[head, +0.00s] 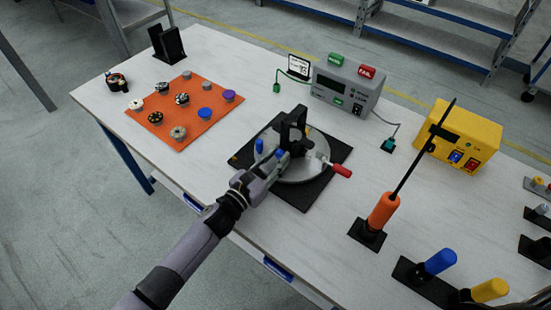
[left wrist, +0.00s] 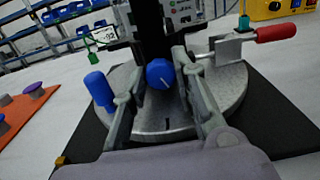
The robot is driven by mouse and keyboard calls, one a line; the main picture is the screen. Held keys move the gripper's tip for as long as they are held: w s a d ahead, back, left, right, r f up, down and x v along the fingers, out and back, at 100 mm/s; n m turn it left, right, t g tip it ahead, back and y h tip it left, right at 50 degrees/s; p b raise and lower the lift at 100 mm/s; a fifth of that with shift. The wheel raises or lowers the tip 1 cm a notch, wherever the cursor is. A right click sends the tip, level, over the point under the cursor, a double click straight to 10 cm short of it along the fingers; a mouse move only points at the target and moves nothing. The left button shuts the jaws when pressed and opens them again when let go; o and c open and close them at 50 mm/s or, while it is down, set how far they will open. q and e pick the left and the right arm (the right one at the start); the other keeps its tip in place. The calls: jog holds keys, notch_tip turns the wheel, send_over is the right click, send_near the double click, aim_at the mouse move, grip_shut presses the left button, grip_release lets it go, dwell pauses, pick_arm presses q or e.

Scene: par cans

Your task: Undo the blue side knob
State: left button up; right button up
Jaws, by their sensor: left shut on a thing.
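The blue side knob (left wrist: 160,74) is a round knob with a light line on its face, on the front of a black upright (left wrist: 149,25). The upright stands on a grey round plate (left wrist: 232,88) of the fixture. My left gripper (head: 277,160) reaches in from the front. In the left wrist view its two fingers lie on either side of the knob and are shut on it. A second, taller blue knob (left wrist: 98,88) stands just left of the fingers, apart from them. A red-handled clamp (left wrist: 275,33) is on the right. My right gripper is not in view.
An orange mat (head: 160,135) with several small parts lies to the left. A grey tester (head: 346,88) stands behind the fixture, a yellow box (head: 463,135) behind right. An orange-handled tool (head: 383,211) stands upright at right. The table's front left is clear.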

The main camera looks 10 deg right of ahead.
pick_arm(q)
grip_shut()
jog(key=shift+n, duration=0.4)
jog(key=shift+r+n+p, duration=0.1)
jog(key=shift+n+p, duration=0.6)
jog(key=shift+n, duration=0.3)
jog(key=shift+a+n+p, duration=0.1)
jog(key=shift+n+p, duration=0.75)
jog(key=shift+n, duration=1.25)
jog(key=shift+w, duration=0.1)
jog(key=o, duration=0.8)
grip_release()
